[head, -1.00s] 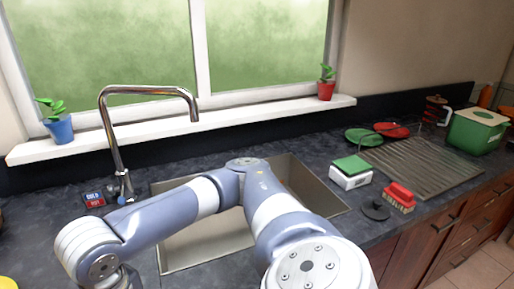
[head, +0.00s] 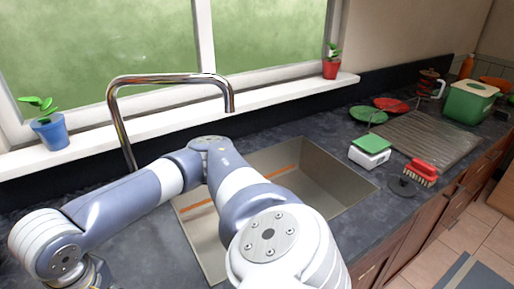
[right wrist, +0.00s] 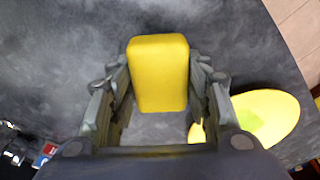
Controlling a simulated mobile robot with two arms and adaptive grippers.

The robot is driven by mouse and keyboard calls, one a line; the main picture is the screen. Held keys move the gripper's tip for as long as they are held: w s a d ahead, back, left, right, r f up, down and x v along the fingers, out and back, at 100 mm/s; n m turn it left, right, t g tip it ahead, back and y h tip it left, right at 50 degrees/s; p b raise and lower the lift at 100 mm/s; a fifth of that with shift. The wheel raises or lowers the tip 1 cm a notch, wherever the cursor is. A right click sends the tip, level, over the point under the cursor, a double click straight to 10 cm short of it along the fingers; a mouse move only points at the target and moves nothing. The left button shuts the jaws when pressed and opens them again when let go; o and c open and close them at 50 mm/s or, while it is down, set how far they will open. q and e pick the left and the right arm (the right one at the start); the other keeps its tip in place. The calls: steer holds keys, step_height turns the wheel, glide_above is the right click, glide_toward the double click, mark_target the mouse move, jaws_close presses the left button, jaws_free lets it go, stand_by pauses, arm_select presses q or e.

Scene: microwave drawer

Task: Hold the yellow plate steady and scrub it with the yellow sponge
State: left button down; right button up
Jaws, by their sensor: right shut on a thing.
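The yellow sponge (right wrist: 158,75) is between the fingers of my right gripper (right wrist: 158,100) in the right wrist view. My right gripper is shut on it. The yellow plate (right wrist: 281,108) lies on the dark counter to the right of the gripper in that view, with a green patch on its face. The right finger and wrist hide its left part. The sponge and plate look apart. In the head view, one of my arms crosses the sink and bends to the left, and its gripper is out of frame. My left gripper is in neither view.
The steel sink (head: 345,190) with its tap (head: 170,80) lies mid-counter. To its right are a green-topped white box (head: 369,158), a red brush (head: 421,172), a ribbed drainer (head: 425,140), green (head: 368,114) and red (head: 390,104) plates, and a green bin (head: 470,102).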

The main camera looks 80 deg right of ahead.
steer(key=shift+w+f, duration=0.15)
steer(key=shift+w, duration=0.4)
steer(key=w+a+n, duration=0.1)
steer(key=w+a, duration=0.1)
steer(key=w+a+r+n, duration=0.1)
steer(key=w+a, duration=0.1)
steer(key=w, duration=0.1)
steer(key=w+a+r+n, duration=0.1)
steer(key=w+a, duration=0.2)
steer(key=shift+w+a+r+y, duration=0.1)
steer(key=shift+r+y, duration=0.15)
steer(key=shift+y, duration=0.05)
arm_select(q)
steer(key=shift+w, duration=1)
arm_select(e)
steer(key=w+a+r+n, duration=0.2)
steer(key=w+a+n, duration=0.1)
steer(key=w+a, duration=0.2)
steer(key=shift+w+a+r, duration=0.2)
steer(key=shift+a+r, duration=0.2)
steer(key=shift+a, duration=0.5)
